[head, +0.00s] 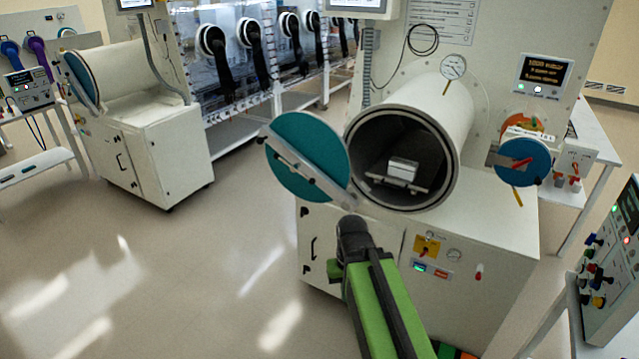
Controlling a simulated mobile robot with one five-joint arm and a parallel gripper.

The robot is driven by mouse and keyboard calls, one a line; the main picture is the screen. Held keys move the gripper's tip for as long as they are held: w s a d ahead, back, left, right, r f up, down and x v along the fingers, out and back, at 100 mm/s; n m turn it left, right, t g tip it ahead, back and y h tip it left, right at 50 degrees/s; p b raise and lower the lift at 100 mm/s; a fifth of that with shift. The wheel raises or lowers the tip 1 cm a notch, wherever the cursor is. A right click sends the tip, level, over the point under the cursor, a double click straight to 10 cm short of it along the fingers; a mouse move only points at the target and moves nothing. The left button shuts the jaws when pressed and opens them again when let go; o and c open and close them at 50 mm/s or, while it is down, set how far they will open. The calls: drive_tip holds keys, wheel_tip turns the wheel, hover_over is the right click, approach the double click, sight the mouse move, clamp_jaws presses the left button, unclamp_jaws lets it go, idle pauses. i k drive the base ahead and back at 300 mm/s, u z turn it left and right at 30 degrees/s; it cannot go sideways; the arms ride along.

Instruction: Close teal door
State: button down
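A round teal door (318,143) stands swung open to the left of a large white cylindrical chamber (447,105). A grey bar (300,168) crosses the door's face diagonally. The chamber mouth is uncovered, and a small light box (403,168) sits on a tray inside. My gripper (351,222) is at the end of my green arm, just below the door's lower right edge and left of the mouth's lower rim in the picture. I cannot tell whether it touches the door. Its fingers are dark and seen from behind, so their opening does not show.
A white cabinet (470,240) bears the chamber. Another chamber with a teal door (80,78) stands far left. A control box (612,265) is at right. The floor (190,270) at left is clear.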

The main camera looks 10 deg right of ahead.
sight(304, 137)
drive_tip(key=u, duration=0.25)
drive_tip(key=i, duration=0.85)
drive_tip(key=u, duration=5.6)
drive_tip(key=i, duration=0.15)
drive_tip(key=z, duration=2.3)
drive_tip(key=k, duration=0.7)
drive_tip(key=z, duration=1.95)
drive_tip(key=i, duration=0.55)
drive_tip(key=u, duration=0.2)
